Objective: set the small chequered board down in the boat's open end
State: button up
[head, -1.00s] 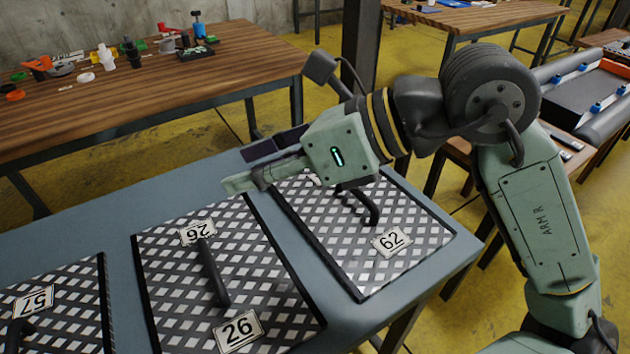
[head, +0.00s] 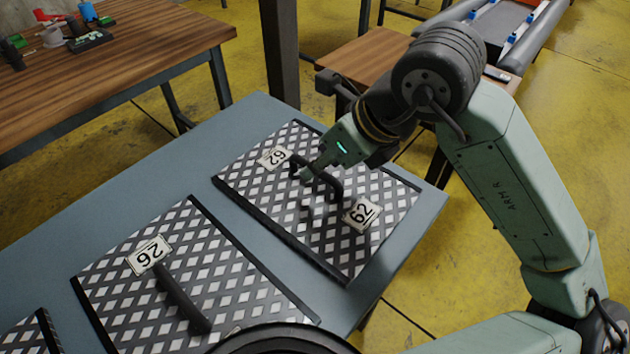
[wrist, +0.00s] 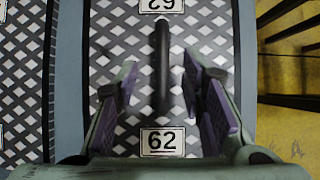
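A black-and-white chequered board (head: 255,200) with two "62" labels lies flat at the right end of the grey-blue table. Its dark bar handle (head: 332,187) runs between the labels. My gripper (head: 307,170) is low over this board at the handle. In the wrist view the handle (wrist: 161,55) stands between the two spread purple-padded fingers, with a gap on each side. The gripper is open and holds nothing. The boat (head: 500,28), with dark grey tubes and blue fittings, shows partly at the top right; its far part is cut off.
A larger chequered board (head: 215,262) labelled "26" lies to the left, with another at the bottom left corner. The grey-blue table (head: 110,215) has bare margins. A dark post (head: 281,50) and a wooden table (head: 130,75) with small items stand behind.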

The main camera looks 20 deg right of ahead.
jog(key=x, duration=0.4)
jog(key=shift+d+f+p, duration=0.15)
jog(key=shift+f+p, duration=0.1)
jog(key=shift+p, duration=0.1)
jog(key=shift+c, duration=0.2)
grip_shut()
dwell(0.4)
